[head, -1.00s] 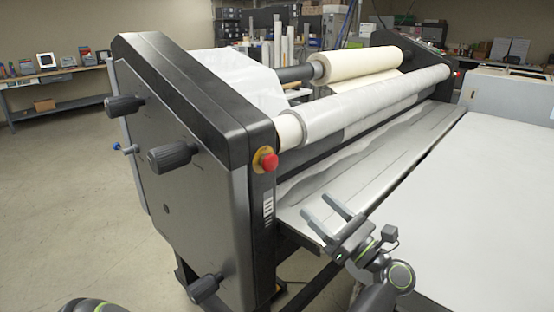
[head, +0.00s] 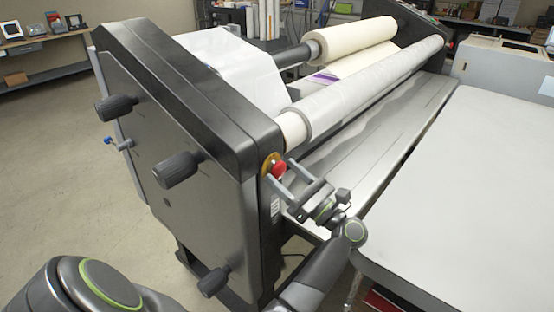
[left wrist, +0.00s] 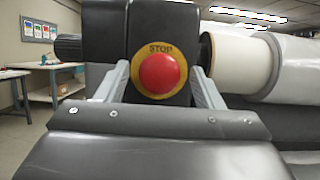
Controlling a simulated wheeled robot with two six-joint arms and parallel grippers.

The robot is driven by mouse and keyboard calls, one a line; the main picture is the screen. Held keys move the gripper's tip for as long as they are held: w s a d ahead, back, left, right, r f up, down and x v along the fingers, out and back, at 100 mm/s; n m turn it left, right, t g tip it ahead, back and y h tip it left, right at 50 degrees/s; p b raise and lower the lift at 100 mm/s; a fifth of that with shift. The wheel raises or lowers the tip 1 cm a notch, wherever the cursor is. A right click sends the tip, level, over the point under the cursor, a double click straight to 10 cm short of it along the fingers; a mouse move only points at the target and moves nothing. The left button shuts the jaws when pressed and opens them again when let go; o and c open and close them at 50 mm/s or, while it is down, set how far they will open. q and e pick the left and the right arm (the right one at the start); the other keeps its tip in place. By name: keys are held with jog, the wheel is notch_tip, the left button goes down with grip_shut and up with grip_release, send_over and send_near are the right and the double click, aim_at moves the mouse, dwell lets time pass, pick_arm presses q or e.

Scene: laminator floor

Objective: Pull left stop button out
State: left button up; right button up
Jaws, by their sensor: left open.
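The left stop button (head: 279,168) is a red round knob on a yellow plate, on the front end face of the laminator's black left side housing. In the left wrist view the red button (left wrist: 161,75) faces me, nearly centred, with "STOP" printed above it on the yellow plate (left wrist: 158,48). My left gripper (head: 281,172) is open and points at the button. Its two grey fingers show left and right of the button in the left wrist view, with gaps to the red knob. I cannot tell exactly how far the tips reach along it. My right gripper is not in view.
The laminator's side housing (head: 180,85) has black knobs (head: 177,169) on its outer face. A wrapped roller (head: 370,88) and the grey feed bed (head: 385,130) lie right of the button. A broad pale table (head: 470,190) fills the right. The floor at left is clear.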

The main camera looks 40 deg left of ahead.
pick_arm(q)
jog(key=shift+a+r, duration=0.2)
jog(key=shift+a, duration=0.25)
jog(key=shift+c, duration=0.2)
grip_shut()
jog(key=shift+d+f+b, duration=0.25)
jog(key=shift+d+b, duration=0.2)
jog(key=shift+b, duration=0.55)
jog(key=shift+d+r+b, duration=0.15)
jog(key=shift+d+b, duration=0.05)
jog(key=shift+b, duration=0.2)
